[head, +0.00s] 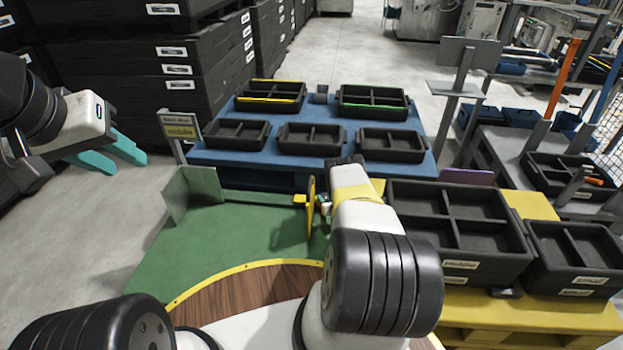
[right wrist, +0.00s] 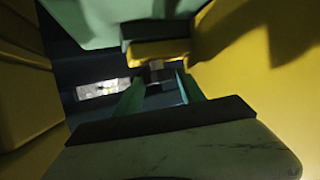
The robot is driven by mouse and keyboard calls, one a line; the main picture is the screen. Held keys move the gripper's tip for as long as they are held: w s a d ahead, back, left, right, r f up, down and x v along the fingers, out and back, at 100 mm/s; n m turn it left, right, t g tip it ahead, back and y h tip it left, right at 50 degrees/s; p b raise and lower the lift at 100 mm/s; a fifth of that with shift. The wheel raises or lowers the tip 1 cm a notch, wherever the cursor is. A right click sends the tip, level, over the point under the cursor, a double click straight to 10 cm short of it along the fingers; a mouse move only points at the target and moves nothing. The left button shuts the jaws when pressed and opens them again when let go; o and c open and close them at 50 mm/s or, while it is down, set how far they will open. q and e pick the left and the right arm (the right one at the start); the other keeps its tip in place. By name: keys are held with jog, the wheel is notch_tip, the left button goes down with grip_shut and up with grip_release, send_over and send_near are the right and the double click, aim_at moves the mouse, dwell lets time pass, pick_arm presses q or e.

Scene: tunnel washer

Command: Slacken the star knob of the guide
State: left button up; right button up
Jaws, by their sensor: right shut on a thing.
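The guide's yellow plate (head: 310,208) stands nearly edge-on at the right side of the green surface. My right gripper (head: 323,204) is close against its right side, largely hidden by my own arm. In the right wrist view, its green fingers (right wrist: 163,92) point at a small dark grey piece, the star knob (right wrist: 157,70), just below a yellow block. The gripper is shut on it; the knob's shape is mostly hidden and dark. My left gripper (head: 118,154) is up at the left, its teal fingers apart and empty, away from the guide.
A blue table (head: 222,158) with several black divided trays stands behind the green surface (head: 185,262). Large black bins (head: 459,213) sit on a yellow stand at the right. A small sign (head: 180,130) and a green upright panel (head: 192,192) stand left of the guide.

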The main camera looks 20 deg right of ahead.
jog(key=shift+r+n+y, duration=0.1)
jog(key=shift+n+y, duration=0.3)
jog(key=shift+y, duration=0.1)
jog(key=o, duration=1.1)
jog(key=shift+c, duration=0.2)
jog(key=v, duration=0.7)
jog(key=shift+s, duration=0.3)
jog(key=shift+r, duration=0.15)
